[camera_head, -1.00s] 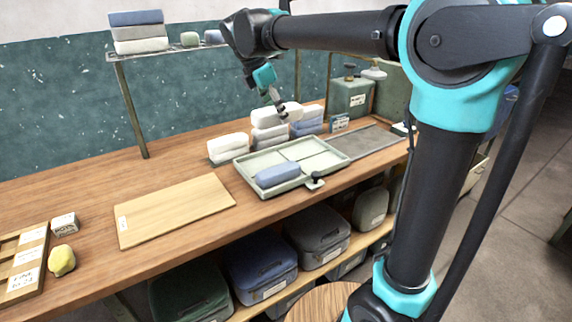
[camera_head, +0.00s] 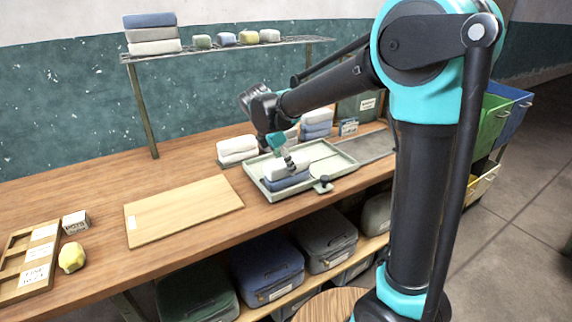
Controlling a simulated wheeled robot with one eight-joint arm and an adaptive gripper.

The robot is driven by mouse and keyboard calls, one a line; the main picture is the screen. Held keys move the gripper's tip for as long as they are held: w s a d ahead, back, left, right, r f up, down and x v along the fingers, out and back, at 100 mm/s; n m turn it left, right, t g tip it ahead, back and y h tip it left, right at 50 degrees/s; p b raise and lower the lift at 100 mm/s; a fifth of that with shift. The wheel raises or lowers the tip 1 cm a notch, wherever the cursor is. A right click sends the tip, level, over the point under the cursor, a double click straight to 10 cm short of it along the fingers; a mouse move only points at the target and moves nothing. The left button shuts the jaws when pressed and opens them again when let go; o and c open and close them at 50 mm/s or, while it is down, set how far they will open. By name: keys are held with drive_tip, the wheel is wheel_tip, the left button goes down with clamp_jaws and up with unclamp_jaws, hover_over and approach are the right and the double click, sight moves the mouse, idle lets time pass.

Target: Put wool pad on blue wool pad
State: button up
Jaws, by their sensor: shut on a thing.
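The blue wool pad (camera_head: 286,184) lies in the left part of the pale green tray (camera_head: 335,166) on the workbench. The white wool pad (camera_head: 275,171) is directly over it, lined up closely with it. I cannot tell whether the two touch or a small gap is left. My gripper (camera_head: 291,163) points down and is shut on the white pad. Its fingertips are small here and hide part of the pad's top.
White pads (camera_head: 237,150) are stacked left behind the tray, and a white-and-blue stack (camera_head: 317,122) stands behind it. A wooden board (camera_head: 184,209) lies left of the tray. Bare bench shows around the board.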

drive_tip(key=shift+f, duration=0.15)
drive_tip(key=o, duration=1.1)
drive_tip(key=shift+f, duration=0.1)
drive_tip(key=v, duration=1.2)
drive_tip(key=s+d+f+m+y, duration=0.1)
drive_tip(key=s+d+f+m, duration=0.1)
drive_tip(key=d+f+m, duration=0.55)
drive_tip(key=s+d+f+m+y, duration=0.1)
drive_tip(key=s+d+f+m, duration=0.3)
drive_tip(key=d, duration=0.6)
drive_tip(key=s+d+f+m, duration=0.3)
drive_tip(key=m, duration=0.1)
drive_tip(key=s+d+f+m+t+y, duration=0.1)
drive_tip(key=s+d+f+m, duration=0.2)
drive_tip(key=s+f+m, duration=0.1)
drive_tip(key=s+d+f+m, duration=0.3)
drive_tip(key=d+f+m, duration=0.1)
drive_tip(key=m, duration=0.1)
drive_tip(key=shift+s+f+t+y, duration=0.2)
drive_tip(key=shift+s+t+y, duration=0.1)
drive_tip(key=shift+s+t, duration=0.1)
